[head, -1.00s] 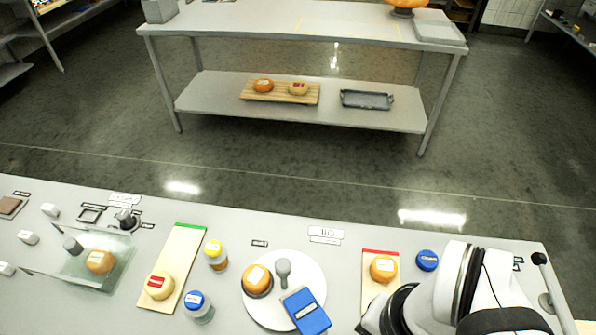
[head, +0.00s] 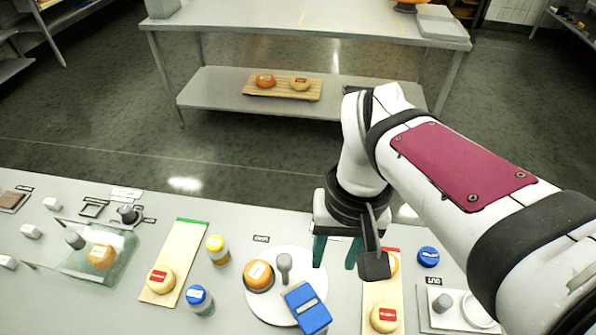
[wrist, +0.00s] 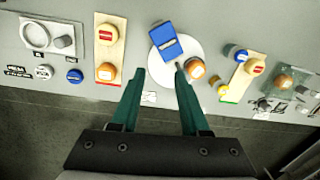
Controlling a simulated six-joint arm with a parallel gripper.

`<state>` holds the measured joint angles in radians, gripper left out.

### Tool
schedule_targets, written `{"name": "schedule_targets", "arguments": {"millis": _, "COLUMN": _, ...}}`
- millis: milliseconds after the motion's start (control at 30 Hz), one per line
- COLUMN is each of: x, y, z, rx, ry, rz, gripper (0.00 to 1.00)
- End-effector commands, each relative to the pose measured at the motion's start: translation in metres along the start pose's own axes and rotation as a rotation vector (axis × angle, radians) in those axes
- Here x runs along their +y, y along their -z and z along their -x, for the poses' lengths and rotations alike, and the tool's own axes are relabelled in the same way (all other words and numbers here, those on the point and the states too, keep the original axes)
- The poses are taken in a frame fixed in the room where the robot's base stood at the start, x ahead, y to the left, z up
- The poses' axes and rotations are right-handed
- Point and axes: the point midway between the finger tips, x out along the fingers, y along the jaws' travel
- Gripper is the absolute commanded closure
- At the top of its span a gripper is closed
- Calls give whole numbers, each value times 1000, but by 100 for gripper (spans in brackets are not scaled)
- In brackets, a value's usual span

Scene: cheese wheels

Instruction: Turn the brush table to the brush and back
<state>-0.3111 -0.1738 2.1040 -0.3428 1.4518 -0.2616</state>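The brush table is a white round turntable (head: 262,308) on the counter, and it also shows in the wrist view (wrist: 157,62). It bears an orange cheese wheel (head: 259,275) with a pale label on its left and an upright grey knob (head: 284,266). A blue block (head: 307,308), apparently the brush, overlaps the turntable's front right; in the wrist view the block (wrist: 168,40) is at the top. My gripper (head: 336,258) is open and empty, right of the knob. In the wrist view my gripper (wrist: 160,72) has its right fingertip near the knob; contact cannot be told.
A green-edged board (head: 184,245) with a yellow cheese (head: 161,279) and two jars stand left. A red-edged board (head: 376,296) with two cheeses and a blue-topped item (head: 428,257) stand right. A glass plate (head: 117,257) with a cheese is farther left.

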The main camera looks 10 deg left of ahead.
Motion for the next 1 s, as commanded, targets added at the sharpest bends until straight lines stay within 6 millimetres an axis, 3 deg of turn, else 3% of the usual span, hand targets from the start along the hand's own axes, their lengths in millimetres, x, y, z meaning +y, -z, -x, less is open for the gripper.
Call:
{"name": "schedule_targets", "arguments": {"millis": 33, "x": -24, "y": 25, "z": 3, "rx": -4, "ry": -22, "rz": 146, "gripper": 44}}
{"name": "schedule_targets", "arguments": {"millis": 100, "x": -54, "y": 51, "z": 5, "rx": 0, "ry": -49, "rz": 320, "gripper": 32}}
{"name": "schedule_targets", "arguments": {"millis": 233, "x": -82, "y": 71, "z": 1, "rx": 6, "ry": -73, "rz": 463, "gripper": 28}}
{"name": "schedule_targets", "arguments": {"millis": 367, "x": -80, "y": 71, "z": -22, "rx": 4, "ry": -74, "rz": 468, "gripper": 28}}
{"name": "schedule_targets", "arguments": {"millis": 700, "x": -73, "y": 73, "z": -120, "rx": 3, "ry": -73, "rz": 463, "gripper": 28}}
{"name": "schedule_targets", "arguments": {"millis": 833, "x": -72, "y": 74, "z": -142, "rx": 6, "ry": -72, "rz": 462, "gripper": 28}}
{"name": "schedule_targets", "arguments": {"millis": 1000, "x": -71, "y": 75, "z": -152, "rx": 9, "ry": -72, "rz": 462, "gripper": 28}}
